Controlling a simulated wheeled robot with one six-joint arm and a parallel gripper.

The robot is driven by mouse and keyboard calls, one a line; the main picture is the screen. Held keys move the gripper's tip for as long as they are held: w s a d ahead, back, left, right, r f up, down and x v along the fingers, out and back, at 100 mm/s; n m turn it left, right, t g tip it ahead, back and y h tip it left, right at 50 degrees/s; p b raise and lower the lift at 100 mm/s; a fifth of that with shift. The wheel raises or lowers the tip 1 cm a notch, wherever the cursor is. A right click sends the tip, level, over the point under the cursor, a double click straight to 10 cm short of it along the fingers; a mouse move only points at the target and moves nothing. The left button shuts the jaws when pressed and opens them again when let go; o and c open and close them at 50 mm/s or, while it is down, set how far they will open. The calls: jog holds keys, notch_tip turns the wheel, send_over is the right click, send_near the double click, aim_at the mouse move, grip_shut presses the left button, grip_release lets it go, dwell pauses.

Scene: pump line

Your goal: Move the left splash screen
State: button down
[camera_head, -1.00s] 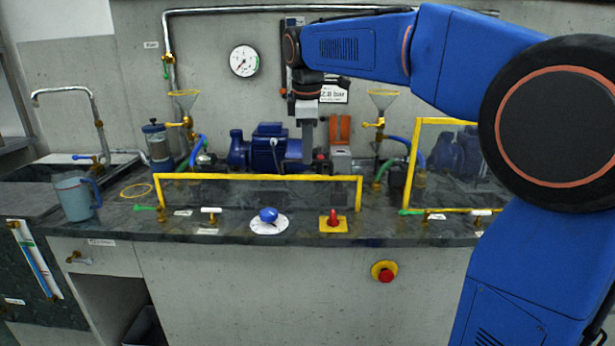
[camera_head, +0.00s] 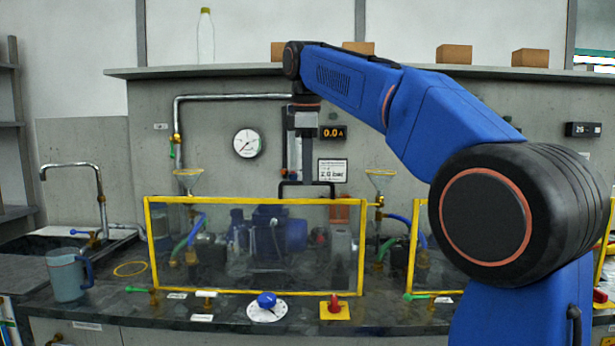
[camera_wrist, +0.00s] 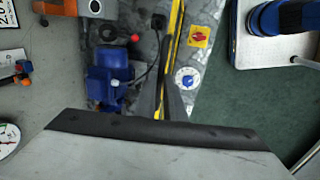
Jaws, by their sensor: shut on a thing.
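The left splash screen (camera_head: 200,290) is a clear panel in a yellow frame. It stands upright on the bench in front of the blue pump motor (camera_head: 278,232), which shows through it. My gripper (camera_head: 307,192) is at the middle of the screen's top edge, shut on it. In the wrist view the yellow frame (camera_wrist: 173,50) appears as a narrow strip running down between the dark fingers (camera_wrist: 163,105). The exact contact at the fingertips is too small to see clearly.
A blue dial (camera_head: 267,301) and a red switch (camera_head: 333,307) sit in front of the screen. A blue-grey jug (camera_head: 66,276) stands at left by the sink. The right splash screen (camera_head: 410,265) is upright, partly behind my arm. Funnels and hoses are behind.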

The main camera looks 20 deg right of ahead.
jog(key=shift+r, duration=0.25)
jog(key=c, duration=2.1)
grip_release()
jog(key=shift+o, duration=1.3)
notch_tip(320, 180, up, 7)
jog(key=s, duration=0.1)
jog(key=shift+s+a, duration=0.2)
jog(key=shift+r, duration=0.1)
jog(key=s+d+f+m+t, duration=0.1)
jog(key=s+f+m, duration=0.3)
jog(key=s+f, duration=0.6)
jog(key=s+d+f+m+t, duration=0.1)
jog(key=s+d+f+m, duration=0.3)
jog(key=s+f, duration=0.7)
jog(key=s+d+f+m, duration=0.2)
jog(key=s+f+m, duration=0.4)
jog(key=f, duration=1.8)
jog(key=s, duration=0.4)
jog(key=shift+s+d+f+t+y, duration=0.15)
jog(key=shift+s+d+t+y, duration=0.15)
jog(key=shift+s+t+y, duration=0.1)
